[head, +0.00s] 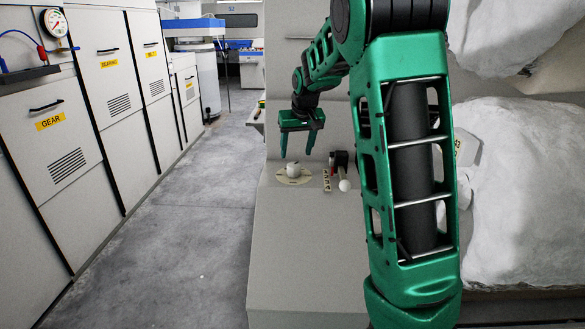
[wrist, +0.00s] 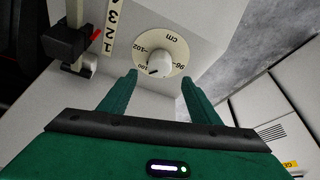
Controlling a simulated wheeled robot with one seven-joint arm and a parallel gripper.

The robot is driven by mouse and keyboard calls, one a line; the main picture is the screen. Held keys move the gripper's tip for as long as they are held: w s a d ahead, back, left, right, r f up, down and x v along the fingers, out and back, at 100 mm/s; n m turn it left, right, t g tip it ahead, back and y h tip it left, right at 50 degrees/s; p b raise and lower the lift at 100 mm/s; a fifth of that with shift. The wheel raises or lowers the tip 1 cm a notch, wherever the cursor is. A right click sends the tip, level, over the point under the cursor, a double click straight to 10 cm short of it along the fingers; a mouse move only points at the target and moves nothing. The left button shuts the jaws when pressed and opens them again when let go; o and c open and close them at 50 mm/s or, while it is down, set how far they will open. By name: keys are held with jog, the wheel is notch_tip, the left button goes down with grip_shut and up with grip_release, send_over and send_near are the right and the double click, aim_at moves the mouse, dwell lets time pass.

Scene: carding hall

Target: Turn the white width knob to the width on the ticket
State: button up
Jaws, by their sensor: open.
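The white width knob (head: 293,169) stands on a cream round dial (head: 283,178) on the grey machine top. In the wrist view the knob (wrist: 159,62) shows a dark pointer mark at its lower left, near a number that looks like 100. My gripper (head: 299,153) is open and empty, pointing down above the knob. In the wrist view the fingertips (wrist: 159,76) are apart, with the knob in line between them and not touched. A pale card (head: 466,147), perhaps the ticket, is partly behind my arm; I cannot read its width.
A lever with a white ball end (head: 345,185) and a black block stands right of the dial, beside a number strip (head: 327,181). White fibre bulk (head: 525,190) fills the right. Grey cabinets (head: 75,150) line the left, with clear floor (head: 190,230) between.

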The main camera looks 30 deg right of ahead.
aim_at(294, 165)
jog(key=x, duration=0.8)
jog(key=shift+d+f, duration=0.1)
jog(key=shift+f, duration=0.2)
jog(key=c, duration=1.1)
